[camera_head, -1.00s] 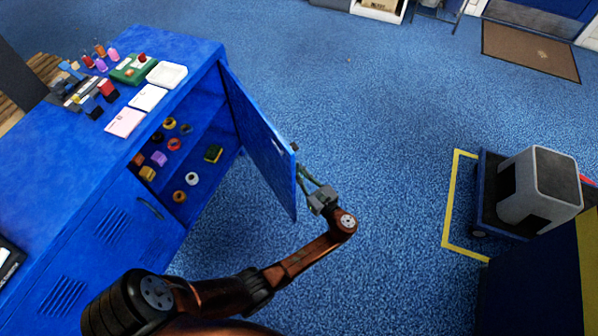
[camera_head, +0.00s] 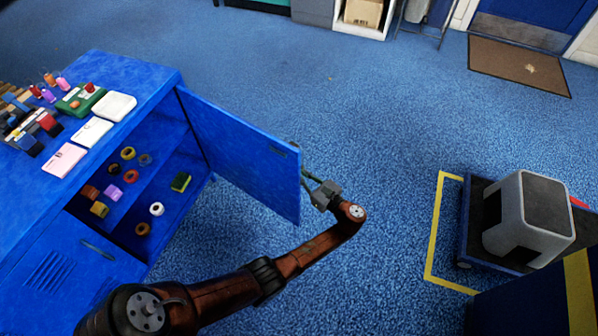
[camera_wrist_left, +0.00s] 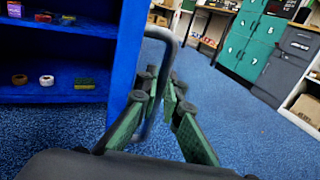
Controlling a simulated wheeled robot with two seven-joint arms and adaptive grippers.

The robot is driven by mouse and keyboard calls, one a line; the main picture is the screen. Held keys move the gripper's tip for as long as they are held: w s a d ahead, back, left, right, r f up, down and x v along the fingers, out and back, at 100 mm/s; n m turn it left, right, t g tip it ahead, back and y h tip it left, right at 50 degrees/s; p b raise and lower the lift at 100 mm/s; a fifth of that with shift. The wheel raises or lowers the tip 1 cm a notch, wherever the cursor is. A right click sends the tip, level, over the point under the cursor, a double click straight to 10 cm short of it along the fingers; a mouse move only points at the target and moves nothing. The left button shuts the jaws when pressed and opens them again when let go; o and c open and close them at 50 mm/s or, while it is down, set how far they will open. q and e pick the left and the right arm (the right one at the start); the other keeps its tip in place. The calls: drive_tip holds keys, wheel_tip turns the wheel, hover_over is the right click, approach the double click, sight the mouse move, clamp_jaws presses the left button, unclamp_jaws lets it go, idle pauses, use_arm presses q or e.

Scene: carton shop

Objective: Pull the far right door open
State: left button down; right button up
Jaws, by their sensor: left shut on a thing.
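The far right door (camera_head: 240,150) of the blue cabinet (camera_head: 150,78) stands swung out wide, and the shelves behind it show. My left gripper (camera_head: 308,180) is at the door's free edge, on its outer side. In the left wrist view my left gripper (camera_wrist_left: 160,95) is shut on the grey bar handle (camera_wrist_left: 168,38), which passes between its green-padded fingers. The door's blue panel (camera_wrist_left: 127,65) stands beside the handle there. My right gripper is in neither view.
Small rolls and blocks lie on the shelves, including a white roll (camera_head: 157,209). Papers and small items cover the cabinet top. A grey box (camera_head: 530,215) sits on a low cart at right. The blue floor between door and cart is clear.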

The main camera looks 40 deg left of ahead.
use_arm(q)
drive_tip(key=shift+w+a+r, duration=0.15)
drive_tip(key=shift+w+a, duration=0.1)
drive_tip(key=shift+a, duration=0.05)
drive_tip(key=c, duration=2.3)
unclamp_jaws()
drive_tip(key=shift+c, duration=0.2)
drive_tip(key=shift+d, duration=0.1)
drive_tip(key=d, duration=1.2)
drive_tip(key=shift+s+d, duration=0.3)
drive_tip(key=shift+s, duration=0.05)
drive_tip(key=shift+d+f, duration=0.1)
drive_tip(key=shift+f, duration=0.1)
